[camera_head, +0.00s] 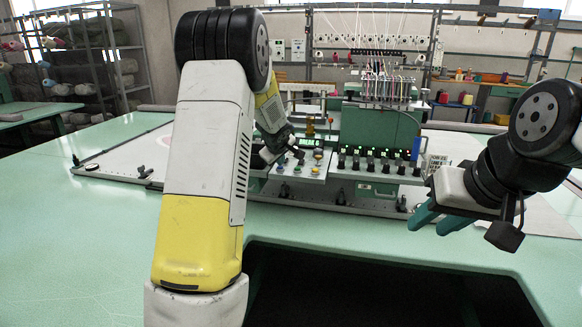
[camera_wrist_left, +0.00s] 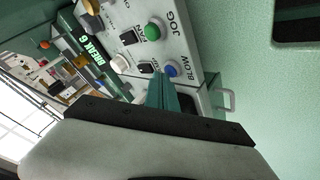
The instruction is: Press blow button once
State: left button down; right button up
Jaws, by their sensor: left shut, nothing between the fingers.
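The control panel (camera_head: 300,172) stands at the middle of the table and carries several buttons and a green-lit display. In the left wrist view, the blue button (camera_wrist_left: 171,71) lies beside the printed word BLOW. A green button (camera_wrist_left: 153,32) is by the word JOG, and a white button (camera_wrist_left: 120,63) is further left. My left gripper (camera_wrist_left: 160,78) is shut and empty, its teal fingertips close to the blue button's left side. I cannot tell whether they touch it. My right gripper (camera_head: 428,226) is open and empty, over the table at the right, away from the panel.
The tufting machine (camera_head: 385,125), with its thread cones and row of black knobs, stands behind and right of the panel. A dark opening (camera_head: 370,285) cuts into the table's front. A pale board (camera_head: 130,158) lies at left. The green table's left front is clear.

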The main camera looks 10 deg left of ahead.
aim_at(280, 171)
pick_arm(q)
jog(key=shift+f, duration=0.15)
dwell(0.3)
jog(key=shift+r, duration=0.95)
jog(key=shift+r, duration=2.55)
jog(key=s+d+r+m+g+h, duration=0.1)
jog(key=s+r+m, duration=0.1)
jog(key=s, duration=0.8)
jog(key=s+d+r+m+h, duration=0.1)
jog(key=s+d+r+m, duration=0.15)
jog(key=s, duration=0.75)
jog(key=s+d+r+m+g, duration=0.1)
jog(key=s+r+m, duration=0.2)
jog(key=s, duration=0.7)
jog(key=s+d+f+m+h, duration=0.1)
jog(key=s+m, duration=0.1)
jog(key=s, duration=0.4)
jog(key=s+d+f+m, duration=0.2)
jog(key=s, duration=0.5)
jog(key=shift+s+d+f+g+h, duration=0.15)
jog(key=shift+f+g+h, duration=0.1)
jog(key=shift+g+h, duration=0.15)
